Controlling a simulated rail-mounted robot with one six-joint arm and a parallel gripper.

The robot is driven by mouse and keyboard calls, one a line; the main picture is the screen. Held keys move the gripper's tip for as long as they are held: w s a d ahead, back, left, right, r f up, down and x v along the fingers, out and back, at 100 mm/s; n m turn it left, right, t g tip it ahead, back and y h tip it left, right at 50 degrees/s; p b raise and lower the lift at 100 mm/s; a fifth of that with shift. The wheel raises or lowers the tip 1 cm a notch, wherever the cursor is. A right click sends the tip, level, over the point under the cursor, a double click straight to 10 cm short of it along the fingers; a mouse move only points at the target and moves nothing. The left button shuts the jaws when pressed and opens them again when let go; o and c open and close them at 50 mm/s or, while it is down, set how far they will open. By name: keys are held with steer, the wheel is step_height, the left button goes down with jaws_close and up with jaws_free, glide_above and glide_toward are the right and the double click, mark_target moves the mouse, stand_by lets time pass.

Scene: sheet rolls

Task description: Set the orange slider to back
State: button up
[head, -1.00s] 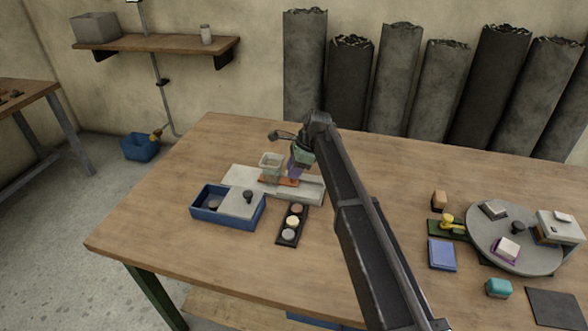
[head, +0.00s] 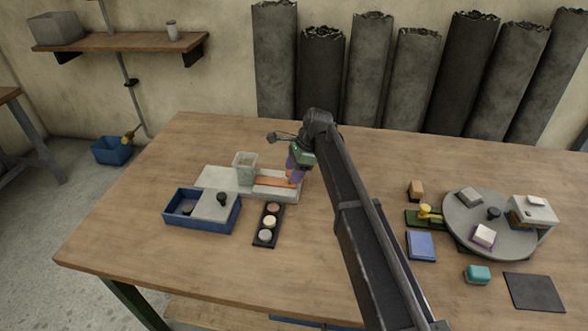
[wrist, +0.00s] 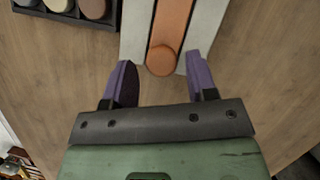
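The orange slider (head: 272,182) is a flat strip lying in a channel of a pale grey base (head: 215,178) on the table. In the wrist view the orange slider (wrist: 170,22) ends in a round orange knob (wrist: 162,60). My gripper (head: 293,172) is over the right part of the base and hides that end of the slider in the head view. In the wrist view my gripper (wrist: 161,64) has its purple fingers apart, one on each side of the knob, with gaps showing.
A blue box (head: 190,222) with a grey lid and a black tray (head: 268,240) with round pieces lie in front of the base. A turntable (head: 488,240) with several items is at right. Between it and the base, my arm crosses mostly bare table.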

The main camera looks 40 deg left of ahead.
steer(key=shift+a, duration=0.1)
steer(key=shift+r, duration=0.25)
steer(key=p+v, duration=1)
steer(key=shift+w+r, duration=0.1)
